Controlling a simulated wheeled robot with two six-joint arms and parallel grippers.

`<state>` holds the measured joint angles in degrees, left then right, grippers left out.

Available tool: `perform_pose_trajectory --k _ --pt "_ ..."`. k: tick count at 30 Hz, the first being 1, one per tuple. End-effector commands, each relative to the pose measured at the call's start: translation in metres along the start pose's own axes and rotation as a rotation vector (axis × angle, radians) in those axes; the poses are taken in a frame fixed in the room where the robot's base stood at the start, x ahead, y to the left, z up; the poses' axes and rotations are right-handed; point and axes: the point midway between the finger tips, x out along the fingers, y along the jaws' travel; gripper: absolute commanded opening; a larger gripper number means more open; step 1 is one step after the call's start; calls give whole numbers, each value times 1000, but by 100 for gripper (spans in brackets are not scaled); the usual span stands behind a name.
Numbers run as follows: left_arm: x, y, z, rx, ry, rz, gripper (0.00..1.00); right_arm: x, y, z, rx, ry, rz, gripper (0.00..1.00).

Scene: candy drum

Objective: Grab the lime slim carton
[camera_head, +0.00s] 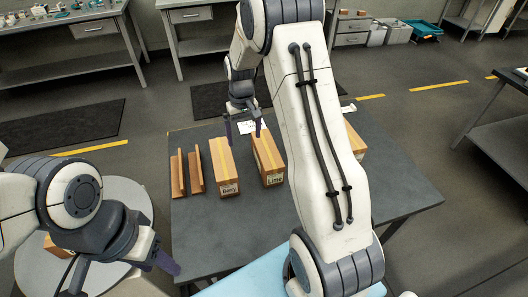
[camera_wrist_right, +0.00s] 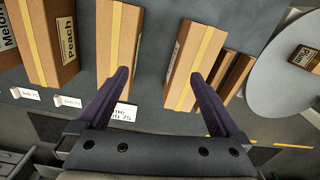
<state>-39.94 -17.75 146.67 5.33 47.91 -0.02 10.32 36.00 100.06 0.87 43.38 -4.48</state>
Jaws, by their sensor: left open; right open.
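The lime slim carton (camera_head: 268,160) is a tan box with a yellow stripe, standing on the dark grey table (camera_head: 400,185). Its front label reads Lime. In the right wrist view it appears to be the carton (camera_wrist_right: 118,38) left of centre, its label out of sight. My right gripper (camera_head: 243,127) is open and empty at the far ends of the Lime and Berry cartons. In the wrist view (camera_wrist_right: 158,75) one fingertip overlaps the Lime carton and the other the Berry carton; contact cannot be told. My left gripper (camera_head: 155,262) is open, low at the left, away from the cartons.
The Berry carton (camera_head: 223,166) stands just left of Lime. Two thin brown pieces (camera_head: 195,172) stand further left. Peach (camera_wrist_right: 55,35) and Melon (camera_wrist_right: 8,25) cartons are on Lime's other side. White job cards (camera_wrist_right: 124,112) lie behind. A round table (camera_head: 120,190) holds another carton.

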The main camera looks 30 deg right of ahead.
Motion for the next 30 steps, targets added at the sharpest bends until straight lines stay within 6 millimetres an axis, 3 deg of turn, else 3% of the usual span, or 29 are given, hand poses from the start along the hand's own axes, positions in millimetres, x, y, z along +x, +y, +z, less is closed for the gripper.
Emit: perform_pose_trajectory --k 1,3,7,15,23,30 --pt "-2 0 0 0 0 0 50 14 28 -8 49 -7 3 100" --pt "-4 0 0 0 0 0 50 28 54 -14 92 -8 7 100" --pt "-5 0 0 0 0 0 50 44 82 -19 135 -11 10 100" --pt "-11 1 0 0 0 0 50 84 87 -19 143 -13 10 100" --pt "-16 1 -1 0 0 0 50 105 86 -19 141 -12 10 100" --pt "-27 2 -1 0 0 0 50 140 88 -18 141 -13 10 100"
